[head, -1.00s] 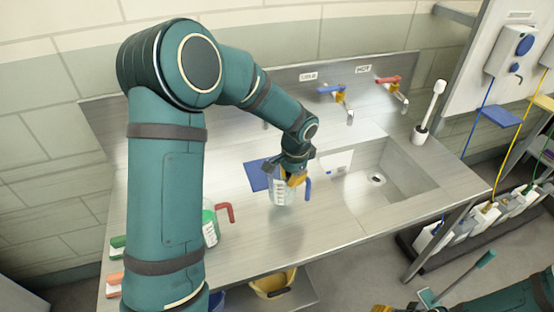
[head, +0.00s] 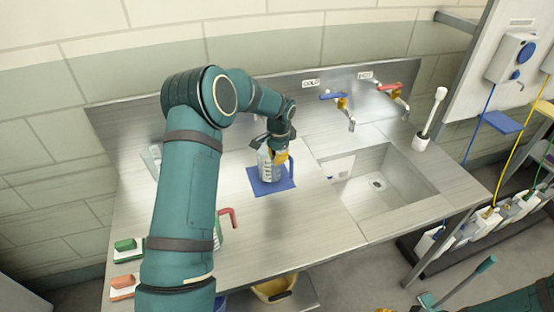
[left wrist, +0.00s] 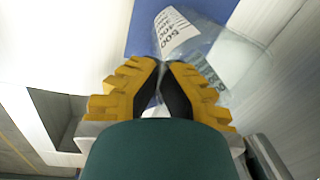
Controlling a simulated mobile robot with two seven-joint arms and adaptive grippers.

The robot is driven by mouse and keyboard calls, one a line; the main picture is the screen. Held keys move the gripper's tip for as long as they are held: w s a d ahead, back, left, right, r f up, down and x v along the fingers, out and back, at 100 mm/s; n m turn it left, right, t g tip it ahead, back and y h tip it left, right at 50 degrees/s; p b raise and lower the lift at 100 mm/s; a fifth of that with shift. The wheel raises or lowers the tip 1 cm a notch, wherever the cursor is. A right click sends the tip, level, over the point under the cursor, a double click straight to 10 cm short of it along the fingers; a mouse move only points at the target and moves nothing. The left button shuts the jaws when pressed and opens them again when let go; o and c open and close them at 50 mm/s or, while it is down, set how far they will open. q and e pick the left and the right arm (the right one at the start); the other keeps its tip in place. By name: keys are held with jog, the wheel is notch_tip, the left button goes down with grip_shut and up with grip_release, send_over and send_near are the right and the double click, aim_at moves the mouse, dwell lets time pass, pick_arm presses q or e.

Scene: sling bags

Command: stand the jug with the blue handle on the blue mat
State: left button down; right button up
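The clear jug with white markings (head: 265,168) is over the blue mat (head: 286,186), upright as far as I can see. I cannot tell whether its base touches the mat. Its blue handle is not clearly seen against the mat and gripper. My left gripper (head: 281,156) is at the jug's upper right side. In the left wrist view, the yellow fingers (left wrist: 162,72) close together against the jug (left wrist: 205,45), with the mat (left wrist: 150,25) beyond. The exact grip spot is hidden. Only a yellow bit of my right gripper (head: 382,309) shows at the bottom edge.
A red-handled jug (head: 229,216) stands nearer, partly behind my left arm. A clear container (head: 152,160) is left of that arm. Green (head: 125,245) and orange (head: 124,283) brushes lie front left. The sink (head: 385,180) is on the right; the counter's front middle is clear.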

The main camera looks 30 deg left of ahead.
pick_arm(q)
jog(key=shift+f, duration=0.75)
jog(key=c, duration=1.1)
grip_release()
jog(key=shift+c, duration=0.2)
notch_tip(320, 180, up, 12)
jog(key=d, duration=0.1)
jog(key=shift+s, duration=0.25)
